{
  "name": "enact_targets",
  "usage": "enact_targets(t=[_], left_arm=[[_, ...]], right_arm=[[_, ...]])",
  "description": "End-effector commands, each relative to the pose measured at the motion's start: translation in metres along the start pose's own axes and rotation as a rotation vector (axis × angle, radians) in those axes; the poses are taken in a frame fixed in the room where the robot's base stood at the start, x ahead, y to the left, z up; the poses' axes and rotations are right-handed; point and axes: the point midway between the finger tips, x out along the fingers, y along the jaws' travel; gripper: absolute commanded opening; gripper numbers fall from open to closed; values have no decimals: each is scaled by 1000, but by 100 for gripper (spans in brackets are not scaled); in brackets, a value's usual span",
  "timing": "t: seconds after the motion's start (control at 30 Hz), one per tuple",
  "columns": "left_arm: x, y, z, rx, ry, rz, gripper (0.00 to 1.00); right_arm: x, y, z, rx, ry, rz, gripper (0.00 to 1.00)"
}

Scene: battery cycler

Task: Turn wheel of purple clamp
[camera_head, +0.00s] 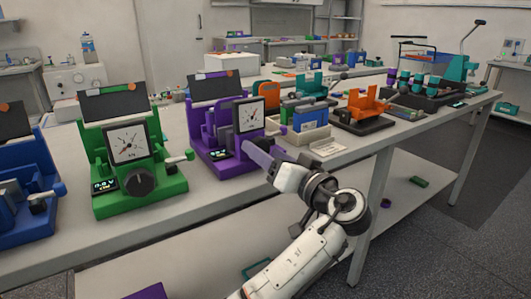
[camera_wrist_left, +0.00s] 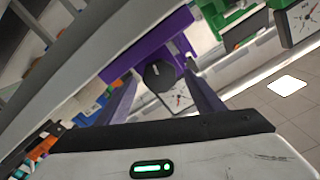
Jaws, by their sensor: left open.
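The purple clamp (camera_head: 205,134) stands on the bench in the middle of the head view, with a square white dial (camera_head: 248,115) and a small dark display (camera_head: 220,154) on its front. In the left wrist view the purple body (camera_wrist_left: 140,55) carries a round black wheel (camera_wrist_left: 158,74). My left gripper (camera_head: 254,148) reaches up to the clamp's front from below right and hides the wheel in the head view. In the left wrist view its two fingers (camera_wrist_left: 160,80) are apart, with the wheel between their tips; contact cannot be told. My right gripper is out of view.
A green clamp (camera_head: 135,185) and a blue clamp (camera_head: 25,195) stand to the left on the bench (camera_head: 215,202). An orange clamp (camera_head: 365,105) and a blue box (camera_head: 310,118) stand to the right.

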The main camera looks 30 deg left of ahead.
Motion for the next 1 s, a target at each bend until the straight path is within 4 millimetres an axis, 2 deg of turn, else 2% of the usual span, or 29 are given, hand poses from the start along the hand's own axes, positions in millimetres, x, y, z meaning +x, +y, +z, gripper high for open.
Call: enact_targets(t=[0.3,0.5,0.63,1.0], left_arm=[[-62,2,1,1,-3,7,61],[-88,1,1,1,-2,4,61],[-95,0,0,1,-2,2,61],[-95,0,0,1,-1,2,61]], right_arm=[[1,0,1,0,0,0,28],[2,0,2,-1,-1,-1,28],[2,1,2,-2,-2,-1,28],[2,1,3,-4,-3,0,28]])
